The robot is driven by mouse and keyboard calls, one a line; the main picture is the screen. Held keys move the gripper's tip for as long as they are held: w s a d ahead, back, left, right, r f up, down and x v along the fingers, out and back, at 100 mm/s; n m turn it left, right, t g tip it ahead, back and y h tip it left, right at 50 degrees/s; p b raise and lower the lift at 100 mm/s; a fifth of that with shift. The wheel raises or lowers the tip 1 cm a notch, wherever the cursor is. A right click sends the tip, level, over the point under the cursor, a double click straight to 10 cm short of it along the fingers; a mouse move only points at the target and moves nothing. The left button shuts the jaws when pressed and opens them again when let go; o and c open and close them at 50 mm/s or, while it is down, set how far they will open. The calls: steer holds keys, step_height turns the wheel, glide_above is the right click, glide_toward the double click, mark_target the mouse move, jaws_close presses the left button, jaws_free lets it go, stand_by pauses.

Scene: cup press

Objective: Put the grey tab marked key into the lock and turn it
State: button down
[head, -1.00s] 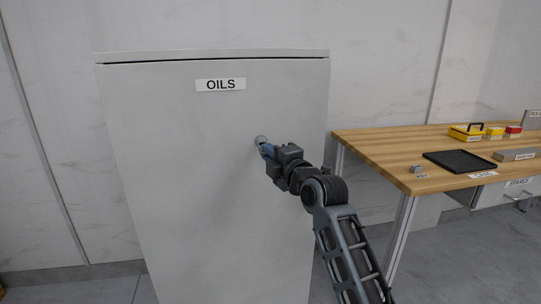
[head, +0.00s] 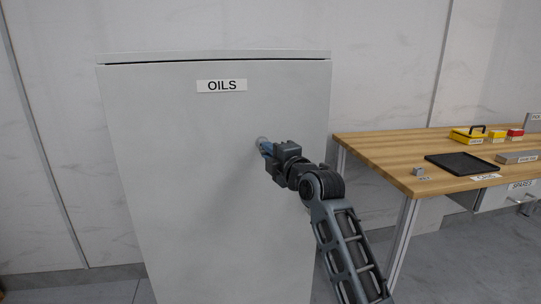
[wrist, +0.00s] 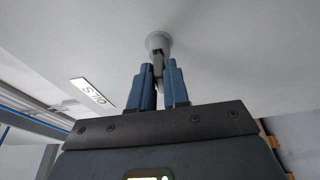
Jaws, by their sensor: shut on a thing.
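The fingers are shut on a grey tab (wrist: 158,62), the key. The tab's far end meets the lock face; how deep it sits inside cannot be told. Any marking on the tab is hidden. The OILS sign (wrist: 92,93) looks tilted in the wrist view.
A wooden table (head: 385,152) stands to the right. It carries a black tray (head: 462,163), a small grey block (head: 418,171) with a label, yellow and red items and a grey bar (head: 516,157). The cabinet front around the lock is clear.

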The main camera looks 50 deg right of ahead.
steer(key=shift+w+d+b, duration=0.3)
steer(key=shift+w+d, duration=0.05)
steer(key=shift+w, duration=0.1)
steer(key=c, duration=1)
jaws_free()
steer(key=shift+c, duration=0.2)
steer(key=v, duration=0.7)
steer(key=shift+s+b, duration=0.3)
steer(key=shift+s, duration=0.05)
steer(key=shift+a, duration=0.15)
steer(key=s+a+f+m+g+y+p, duration=0.1)
steer(key=s+a+f+m+y+p, duration=0.15)
steer(key=s+a+f+m, duration=1)
steer(key=s+a+y+p, duration=0.1)
steer(key=s+a, duration=0.3)
steer(key=s, duration=0.5)
steer(key=s+a+r+m+g+y+p, duration=0.1)
steer(key=s+a, duration=0.3)
steer(key=s, duration=0.6)
steer(key=s+a+r+m+y+p, duration=0.1)
steer(key=s+a, duration=0.4)
steer(key=s, duration=0.4)
steer(key=shift+s+r+g, duration=0.15)
steer(key=shift+s+g, duration=0.15)
steer(key=shift+s, duration=0.05)
